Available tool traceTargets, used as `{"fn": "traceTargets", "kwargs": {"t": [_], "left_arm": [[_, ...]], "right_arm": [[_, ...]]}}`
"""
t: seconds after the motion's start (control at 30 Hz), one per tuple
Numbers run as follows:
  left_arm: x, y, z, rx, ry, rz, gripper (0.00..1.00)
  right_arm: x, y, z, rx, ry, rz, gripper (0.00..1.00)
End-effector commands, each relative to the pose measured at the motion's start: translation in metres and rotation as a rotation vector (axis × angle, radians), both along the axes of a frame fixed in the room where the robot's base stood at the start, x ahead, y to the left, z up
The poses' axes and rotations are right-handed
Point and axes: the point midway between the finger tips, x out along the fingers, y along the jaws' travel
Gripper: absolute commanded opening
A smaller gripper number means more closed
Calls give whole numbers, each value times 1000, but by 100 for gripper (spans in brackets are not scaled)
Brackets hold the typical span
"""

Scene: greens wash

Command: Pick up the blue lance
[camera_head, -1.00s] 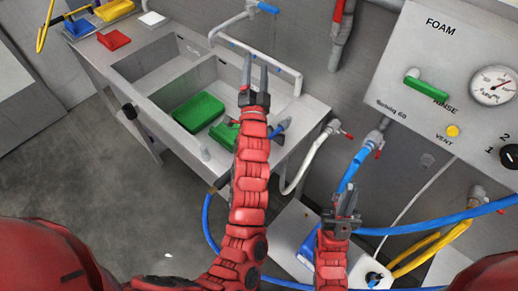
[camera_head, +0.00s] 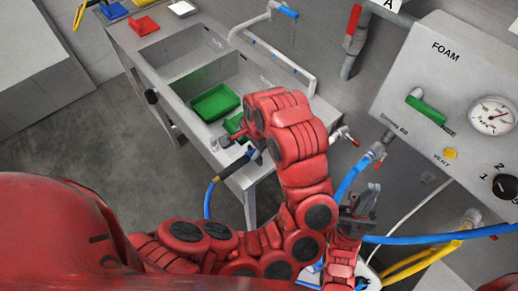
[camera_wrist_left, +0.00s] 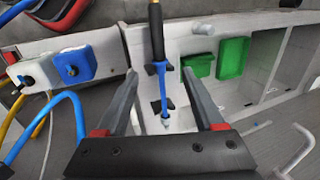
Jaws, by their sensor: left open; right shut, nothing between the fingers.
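The blue lance (camera_wrist_left: 162,85) shows in the left wrist view, with a black grip at the top and a pale tip at the bottom. It lies across dark brackets by the sink. In the head view its dark grip (camera_head: 236,164) shows at the sink's front end, with the rest partly hidden by my left arm. My left gripper (camera_wrist_left: 159,72) is open, its fingers on either side of the lance in the picture; the lance appears beyond them, not gripped. My right gripper (camera_head: 361,198) is shut and empty below the panel.
Green trays (camera_head: 213,103) lie in the sink (camera_head: 165,60). A blue hose (camera_head: 207,200) hangs from the lance's grip. The grey foam panel (camera_head: 450,90), with taps and hoses under it, stands at the right. Blue (camera_wrist_left: 76,65) and white blocks show at left in the wrist view.

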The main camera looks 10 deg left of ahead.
Motion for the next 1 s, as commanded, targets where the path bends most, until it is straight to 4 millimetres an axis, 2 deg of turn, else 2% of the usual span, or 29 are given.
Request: {"fn": "traceTargets", "kwargs": {"t": [0.03, 0.2, 0.33, 0.67, 0.8, 1.0], "left_arm": [[1, 5, -13, 6, 6, 4, 70], [9, 15, -53, 8, 4, 4, 70], [15, 21, -77, 7, 0, 2, 70], [23, 25, -107, 7, -3, 2, 70], [27, 23, -124, 2, 3, 1, 70], [32, 29, -142, 4, -4, 2, 70]], "right_arm": [[0, 0, 0, 0, 0, 0, 0], [0, 0, -1, 0, 0, 0, 0], [0, 0, -4, 0, 0, 0, 0], [0, 0, -7, 0, 0, 0, 0], [0, 0, 7, 0, 0, 0, 0], [0, 0, 9, 0, 0, 0, 0]]}}
